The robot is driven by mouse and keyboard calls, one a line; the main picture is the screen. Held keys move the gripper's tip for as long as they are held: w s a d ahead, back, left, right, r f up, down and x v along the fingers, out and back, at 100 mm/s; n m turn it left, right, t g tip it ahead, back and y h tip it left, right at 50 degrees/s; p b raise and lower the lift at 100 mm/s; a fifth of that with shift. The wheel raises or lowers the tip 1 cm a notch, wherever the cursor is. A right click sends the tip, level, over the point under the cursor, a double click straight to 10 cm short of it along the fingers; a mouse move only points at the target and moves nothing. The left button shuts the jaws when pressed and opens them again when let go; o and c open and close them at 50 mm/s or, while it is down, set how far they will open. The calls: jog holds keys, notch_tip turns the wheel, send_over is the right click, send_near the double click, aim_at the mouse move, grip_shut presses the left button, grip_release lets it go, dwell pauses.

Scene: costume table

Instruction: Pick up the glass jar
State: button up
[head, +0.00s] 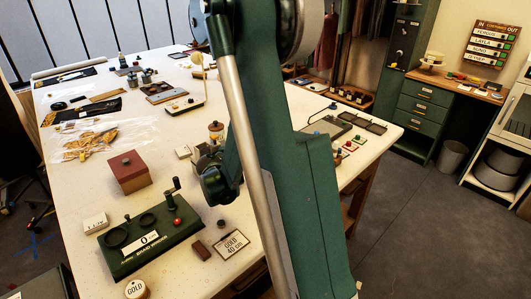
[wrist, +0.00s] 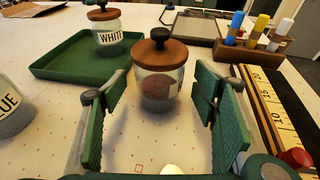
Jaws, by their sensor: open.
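A glass jar (wrist: 158,90) with a brown wooden lid and dark knob stands upright on the pale table, straight ahead in the wrist view. Something reddish shows inside, and its label is turned mostly to the right. My gripper (wrist: 163,105) is open, with one green pad on each side of the jar in the picture and a gap at both sides. I cannot tell whether the tips reach around it. In the head view a wooden-lidded jar (head: 216,128) shows beside my arm; my gripper (head: 218,180) is partly hidden there.
A jar labelled WHITE (wrist: 107,38) stands on a green tray (wrist: 60,62) behind left. A jar partly reading BLUE (wrist: 12,105) is at the left edge. A ruler strip (wrist: 268,105) and a block of coloured tubes (wrist: 255,38) are at right. A red box (head: 127,172) stands nearer.

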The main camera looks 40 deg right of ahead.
jog(key=shift+b+x, duration=0.3)
jog(key=shift+x, duration=1.35)
jog(key=shift+f, duration=0.1)
jog(key=c, duration=1.4)
